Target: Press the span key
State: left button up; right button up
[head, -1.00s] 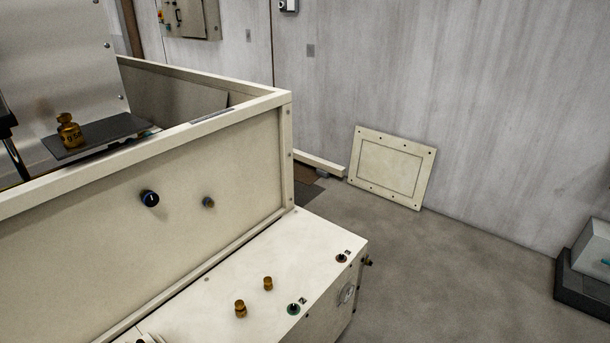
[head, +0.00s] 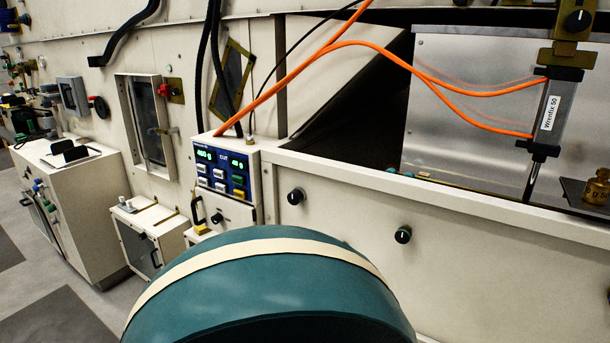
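The controller box (head: 237,165) stands at the left end of the cream hopper wall. Its blue panel (head: 211,162) has two green displays reading about "460 g" and "40 g", with "CUT" between them. Below are several small keys: pale ones (head: 219,173) on the left, and a column at right with a green and a yellow one (head: 238,193). The key labels are too small to read, so I cannot tell which is the span key. Neither gripper is in view.
Black knobs (head: 296,196) sit on the hopper wall. Orange hoses run from the box to an actuator (head: 549,110) labelled "Wrenfix 50". A brass weight (head: 597,187) stands at the right. A white cabinet (head: 80,200) is at the left. A teal rounded form hides the lower middle.

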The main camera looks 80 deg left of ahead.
aim_at(202, 181)
jog(key=u, duration=3.2)
